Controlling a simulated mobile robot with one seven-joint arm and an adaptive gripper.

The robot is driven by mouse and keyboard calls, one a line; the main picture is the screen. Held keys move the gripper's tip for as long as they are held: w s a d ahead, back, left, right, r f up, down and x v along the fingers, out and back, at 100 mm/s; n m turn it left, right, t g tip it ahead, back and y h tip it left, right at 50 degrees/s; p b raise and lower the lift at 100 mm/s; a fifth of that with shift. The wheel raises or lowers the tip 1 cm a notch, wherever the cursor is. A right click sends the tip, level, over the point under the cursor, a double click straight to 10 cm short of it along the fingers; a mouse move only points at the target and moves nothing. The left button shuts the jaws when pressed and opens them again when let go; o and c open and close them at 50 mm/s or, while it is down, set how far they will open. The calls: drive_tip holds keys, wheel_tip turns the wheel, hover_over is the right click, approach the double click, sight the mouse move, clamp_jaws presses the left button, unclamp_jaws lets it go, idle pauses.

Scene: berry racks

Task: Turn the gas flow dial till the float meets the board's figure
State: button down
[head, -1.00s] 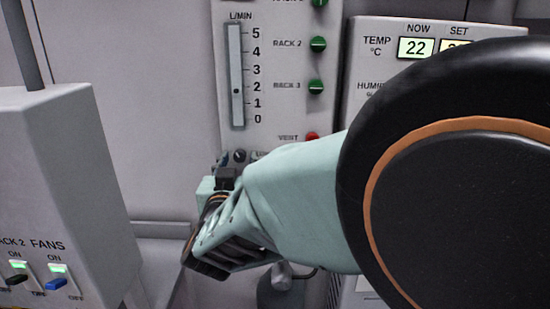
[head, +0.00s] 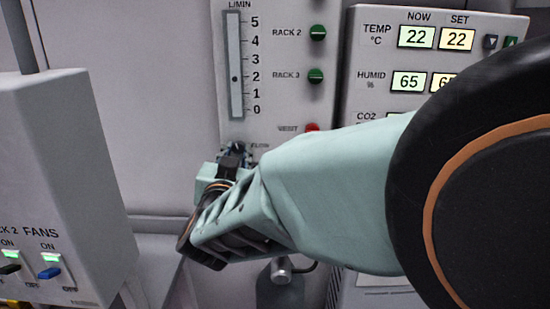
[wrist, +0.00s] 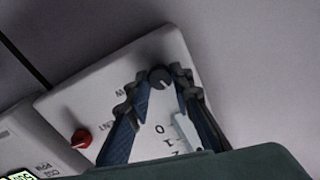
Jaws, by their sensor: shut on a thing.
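The gas flow dial (wrist: 160,78) is a small dark round knob with a pale pointer line, at the lower end of the white gas panel (head: 275,100). My gripper (wrist: 159,76) is shut on it, one fingertip on each side, in the wrist view. In the head view my gripper (head: 233,155) covers most of the dial, beside the FLOW label. The dark float (head: 235,79) in the L/MIN tube (head: 234,45) sits just under the 2 mark. The board with the figure is not in view.
Green RACK 2 (head: 318,33) and RACK 3 (head: 316,76) knobs and a red VENT knob (head: 312,128) are on the same panel; the VENT knob (wrist: 81,138) is beside my fingers. A climate display (head: 430,40) stands right, a fan switch box (head: 60,190) left.

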drive_tip(key=c, duration=1.7)
unclamp_jaws()
drive_tip(key=shift+p, duration=0.4)
